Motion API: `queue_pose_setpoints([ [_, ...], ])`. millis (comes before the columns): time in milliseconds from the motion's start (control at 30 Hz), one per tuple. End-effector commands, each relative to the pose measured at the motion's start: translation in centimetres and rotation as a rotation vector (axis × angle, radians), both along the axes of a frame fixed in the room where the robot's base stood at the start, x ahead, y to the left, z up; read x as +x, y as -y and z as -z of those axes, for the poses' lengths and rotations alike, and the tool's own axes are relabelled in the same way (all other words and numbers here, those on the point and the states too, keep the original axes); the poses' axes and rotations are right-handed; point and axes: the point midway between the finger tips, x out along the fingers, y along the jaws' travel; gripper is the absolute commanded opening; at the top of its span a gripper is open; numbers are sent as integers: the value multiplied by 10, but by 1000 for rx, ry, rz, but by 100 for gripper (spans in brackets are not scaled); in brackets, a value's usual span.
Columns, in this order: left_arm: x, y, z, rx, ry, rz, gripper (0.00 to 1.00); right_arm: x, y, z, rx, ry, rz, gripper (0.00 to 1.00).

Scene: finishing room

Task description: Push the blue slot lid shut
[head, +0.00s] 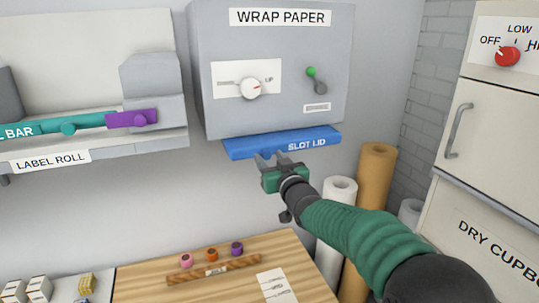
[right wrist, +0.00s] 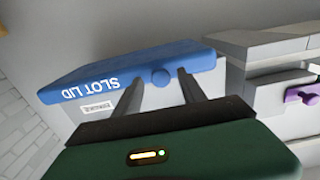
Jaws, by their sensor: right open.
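The blue slot lid (head: 281,143) juts out at the bottom of the grey WRAP PAPER box (head: 272,113) in the head view. My right gripper (head: 271,157) is open and empty just in front of and below the lid. My left gripper is not in view.
A label roll unit with a teal bar (head: 68,127) and purple handle (head: 133,118) is at left. Paper rolls (head: 374,180) stand right, behind my arm. A wooden table (head: 190,288) with small spools is below. A cream cupboard (head: 490,140) is at right.

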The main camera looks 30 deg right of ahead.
Motion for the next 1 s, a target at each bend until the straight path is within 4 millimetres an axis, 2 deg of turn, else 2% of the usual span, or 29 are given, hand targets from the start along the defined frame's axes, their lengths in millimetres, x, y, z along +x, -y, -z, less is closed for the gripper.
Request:
queue_pose_setpoints([
  [267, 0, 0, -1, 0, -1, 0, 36, 7, 0, 2, -1, -2, 0, 48],
  [633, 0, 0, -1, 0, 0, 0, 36, 5, 0, 1, -2, 0, -1, 1],
  [1000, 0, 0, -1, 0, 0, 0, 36, 5, 1, 0, -2, 1, 0, 0],
])
